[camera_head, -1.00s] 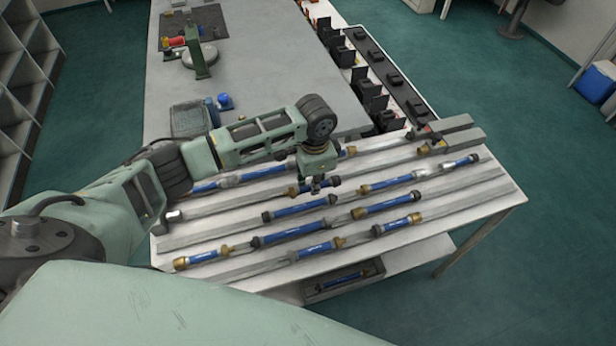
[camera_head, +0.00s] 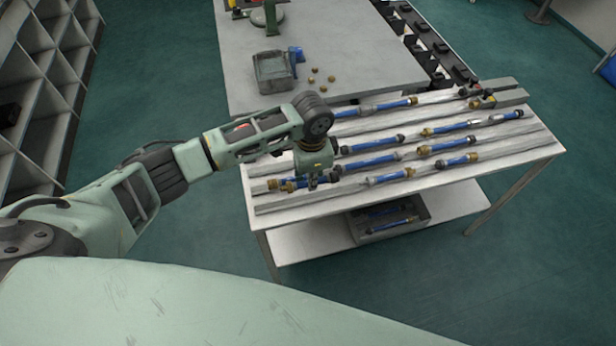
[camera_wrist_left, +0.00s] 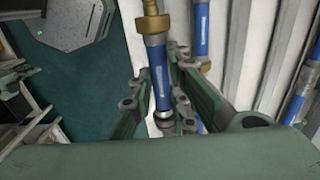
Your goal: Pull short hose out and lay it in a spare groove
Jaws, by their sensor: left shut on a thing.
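My left gripper (camera_head: 314,183) is low over the near left part of the grooved table (camera_head: 262,207). In the left wrist view, its fingers (camera_wrist_left: 160,105) are on both sides of a blue hose (camera_wrist_left: 158,75) and shut on it. This hose has a brass fitting at the far end and a dark fitting at the near end. In the head view the arm mostly hides it. Several other short blue hoses, such as one in the front row (camera_head: 388,177) and one behind it (camera_head: 370,162), lie in the table's pale parallel grooves. My right gripper is not in view.
A bin (camera_head: 390,228) with blue hoses sits on the lower shelf (camera_head: 310,240). Behind the table, a grey bench (camera_head: 345,60) carries a dark box (camera_head: 273,72) and several small brass pieces. Grey blocks (camera_head: 505,98) stand at the table's far right end.

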